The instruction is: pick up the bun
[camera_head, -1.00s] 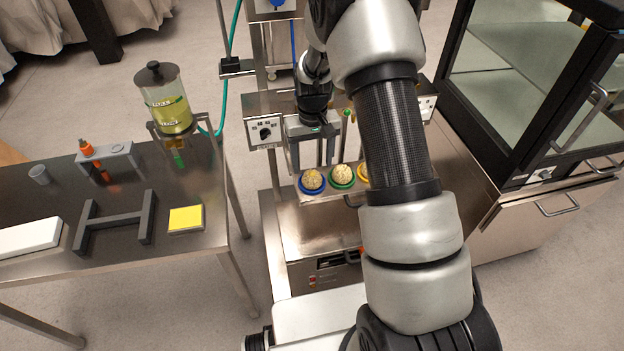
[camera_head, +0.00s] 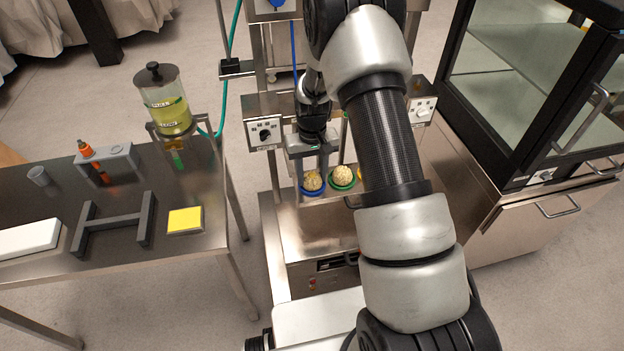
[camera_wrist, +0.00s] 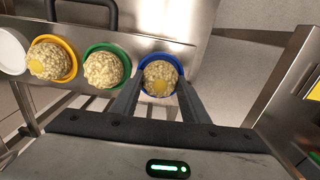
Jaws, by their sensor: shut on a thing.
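A speckled pale bun (camera_head: 312,181) sits in a blue ring holder (camera_head: 313,192) at the left end of the machine's row. A second bun (camera_wrist: 102,70) sits in a green ring (camera_wrist: 122,55), and a third bun (camera_wrist: 47,62) in a yellow ring (camera_wrist: 72,57).
A white ring (camera_wrist: 12,50) is beyond the yellow one. Left stands a steel table (camera_head: 130,240) with a yellow pad (camera_head: 185,219), a grey frame (camera_head: 115,222) and a liquid dispenser (camera_head: 165,105). A glass cabinet (camera_head: 540,90) is at right. Machine posts rise close behind my gripper.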

